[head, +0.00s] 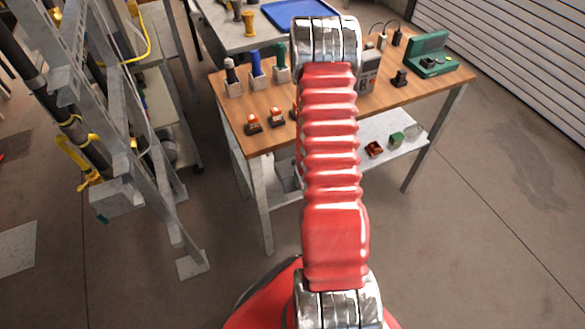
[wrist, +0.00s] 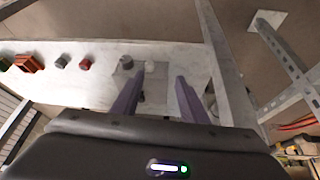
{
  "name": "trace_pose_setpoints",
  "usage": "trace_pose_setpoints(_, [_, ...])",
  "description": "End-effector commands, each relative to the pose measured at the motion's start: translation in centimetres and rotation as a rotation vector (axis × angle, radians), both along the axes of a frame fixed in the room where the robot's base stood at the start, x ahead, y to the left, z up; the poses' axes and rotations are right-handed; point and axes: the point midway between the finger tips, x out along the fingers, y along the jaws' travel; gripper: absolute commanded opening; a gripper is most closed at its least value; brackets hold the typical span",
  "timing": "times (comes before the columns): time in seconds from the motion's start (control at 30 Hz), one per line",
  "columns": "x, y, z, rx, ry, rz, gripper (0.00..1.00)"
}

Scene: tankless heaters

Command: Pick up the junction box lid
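In the wrist view, my gripper (wrist: 159,77) has two purple fingers spread apart, with nothing visible held between them. It is over a pale shelf (wrist: 185,55). A flat grey square piece (wrist: 124,66) lies on the shelf just beyond and left of the left fingertip; it may be the junction box lid, but the view is too small to be sure. A small white round item (wrist: 150,66) is beside it, nearly between the fingertips. In the head view, my red arm hides the middle of the workbench, and my gripper is not visible.
A red item (wrist: 30,63) and small grey pieces line the shelf's left. A metal leg (wrist: 222,65) stands close right of the fingers. In the head view, the wooden workbench (head: 435,83) carries tools, and a metal frame (head: 150,165) stands left. Floor on the right is clear.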

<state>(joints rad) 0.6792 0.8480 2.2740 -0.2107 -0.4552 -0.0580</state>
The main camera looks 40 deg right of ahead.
Motion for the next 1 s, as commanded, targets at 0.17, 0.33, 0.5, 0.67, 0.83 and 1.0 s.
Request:
trace_pose_setpoints(0.17, [1.4, -1.5, -2.1, -0.062, -0.145, 0.003, 0.40])
trace_pose_setpoints(0.33, [2.4, -2.7, -3.2, -0.124, -0.292, 0.001, 0.40])
trace_pose_setpoints(0.5, [2.6, -3.4, -3.8, -0.188, -0.438, -0.007, 0.40])
trace_pose_setpoints(0.67, [2.1, -3.7, -3.8, -0.247, -0.574, -0.026, 0.40])
trace_pose_setpoints(0.83, [1.4, -3.7, -3.4, -0.300, -0.686, -0.044, 0.40])
trace_pose_setpoints(1.0, [1.0, -3.7, -3.0, -0.321, -0.729, -0.050, 0.40])
